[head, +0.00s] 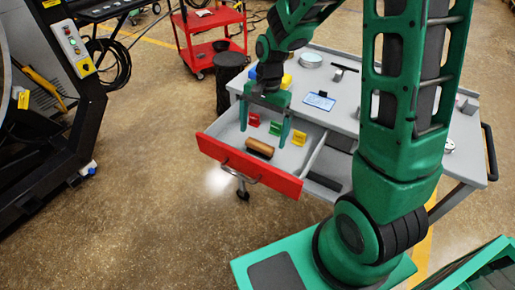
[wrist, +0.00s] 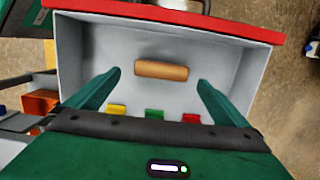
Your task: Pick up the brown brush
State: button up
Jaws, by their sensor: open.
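The brown brush (head: 260,148) lies in the open drawer (head: 222,151), near its red front panel. In the wrist view the brush (wrist: 161,70) lies crosswise on the grey drawer floor, and only its brown upper part can be made out. My gripper (head: 263,135) is open and empty, pointing down over the drawer. In the wrist view its two green fingers (wrist: 160,78) are wide apart, one toward each end of the brush, and touch nothing that I can see. I cannot tell the exact height of the fingertips above the drawer floor.
Red (wrist: 190,118), green (wrist: 154,115) and yellow (wrist: 116,110) clips lie in the drawer close to the fingers. A grey workbench (head: 345,118) holds a blue-screened device (head: 319,100) and other small items. A red cart (head: 214,36) stands behind; open floor lies left of the drawer.

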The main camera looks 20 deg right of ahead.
aim_at(260, 144)
jog(key=shift+s+a+f, duration=0.1)
jog(key=shift+a+f, duration=0.1)
jog(key=shift+f, duration=0.65)
jog(key=shift+s+a+f, duration=0.1)
jog(key=shift+a+f, duration=0.05)
jog(key=shift+f, duration=0.75)
jog(key=shift+s+a+f, duration=0.1)
jog(key=shift+a+f, duration=0.1)
jog(key=shift+f, duration=0.65)
jog(key=c, duration=1.2)
jog(key=shift+r, duration=0.2)
notch_tip(260, 144, up, 4)
jog(key=shift+r, duration=0.1)
jog(key=s+a+r, duration=0.2)
jog(key=a, duration=0.1)
jog(key=s+a+r, duration=0.2)
jog(key=a, duration=0.1)
jog(key=s+a+r, duration=0.2)
jog(key=s+a, duration=0.1)
jog(key=shift+a+r, duration=0.2)
jog(key=shift+r, duration=0.05)
